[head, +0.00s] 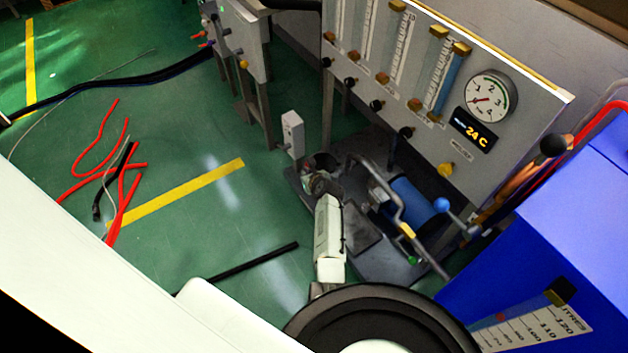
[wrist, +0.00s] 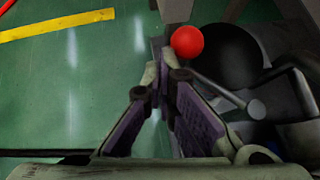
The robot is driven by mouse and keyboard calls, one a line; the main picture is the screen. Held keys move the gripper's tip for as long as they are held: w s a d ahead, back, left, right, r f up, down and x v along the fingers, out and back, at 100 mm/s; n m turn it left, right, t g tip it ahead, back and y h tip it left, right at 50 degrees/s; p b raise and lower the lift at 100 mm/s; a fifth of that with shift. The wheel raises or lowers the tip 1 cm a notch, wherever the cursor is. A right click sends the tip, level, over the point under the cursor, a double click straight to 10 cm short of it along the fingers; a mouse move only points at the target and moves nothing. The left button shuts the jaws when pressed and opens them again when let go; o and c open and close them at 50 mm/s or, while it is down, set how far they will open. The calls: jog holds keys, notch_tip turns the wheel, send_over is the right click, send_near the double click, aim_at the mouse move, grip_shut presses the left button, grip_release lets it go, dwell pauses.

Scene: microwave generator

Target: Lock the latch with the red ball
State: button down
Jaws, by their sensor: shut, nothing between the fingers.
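The red ball (wrist: 187,41) shows in the wrist view, just beyond and slightly right of my fingertips. A grey rod (wrist: 222,90) runs from near it toward the lower right; I cannot tell whether the two are joined. My gripper (wrist: 162,62) is shut and empty, its fingertips close to the ball; I cannot tell whether they touch it. In the head view my gripper (head: 320,183) is low over the dark machine base (head: 365,240), beside the panel stand. I cannot make out the red ball there; my arm and gripper may hide it.
A bent metal pipe (head: 385,185), a blue cylinder (head: 411,200) and a blue ball knob (head: 441,205) stand right of my gripper. The gauge panel (head: 420,100) rises behind. A blue cabinet (head: 560,250) is at right. Green floor (head: 200,235) at left has red cables (head: 125,190).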

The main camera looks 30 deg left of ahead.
aim_at(306, 165)
jog(key=w+a, duration=0.1)
jog(key=w+a+b, duration=0.1)
jog(key=w, duration=0.1)
jog(key=shift+a+f, duration=0.1)
jog(key=shift+w+a+b, duration=0.25)
jog(key=shift+w+b, duration=0.2)
jog(key=shift+w, duration=0.3)
jog(key=shift+w+a+b, duration=0.15)
jog(key=shift+w+b, duration=0.25)
jog(key=shift+w, duration=0.45)
dwell(0.4)
